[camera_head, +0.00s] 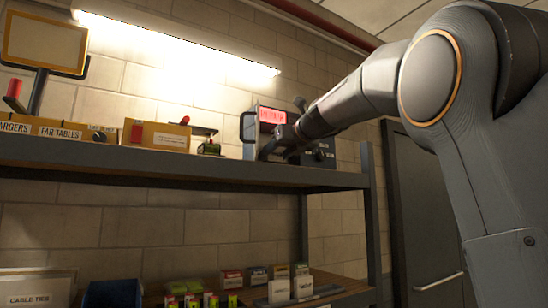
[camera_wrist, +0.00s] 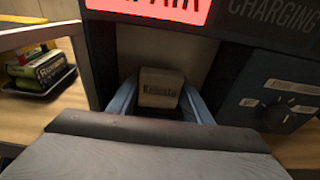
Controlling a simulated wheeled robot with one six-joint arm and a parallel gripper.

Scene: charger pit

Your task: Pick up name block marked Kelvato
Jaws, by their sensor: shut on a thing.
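A small pale block (camera_wrist: 160,88) with a dark word on its front, blurred but reading like Kelvato, is in the middle of the wrist view. My gripper (camera_wrist: 160,103) has one blue-grey finger on each side of it and is shut on it. The block is in a pale recess below a lit red sign and a dark CHARGING panel. In the head view my gripper (camera_head: 270,149) reaches the lit box at the right end of the upper shelf; the block is hidden there.
The red sign (camera_wrist: 165,9) is close above. A dark dial box (camera_wrist: 275,97) stands close on the right. A dark tray (camera_wrist: 38,80) with a green-labelled thing is on the left. The upper shelf (camera_head: 180,168) also holds yellow labelled boxes (camera_head: 158,136).

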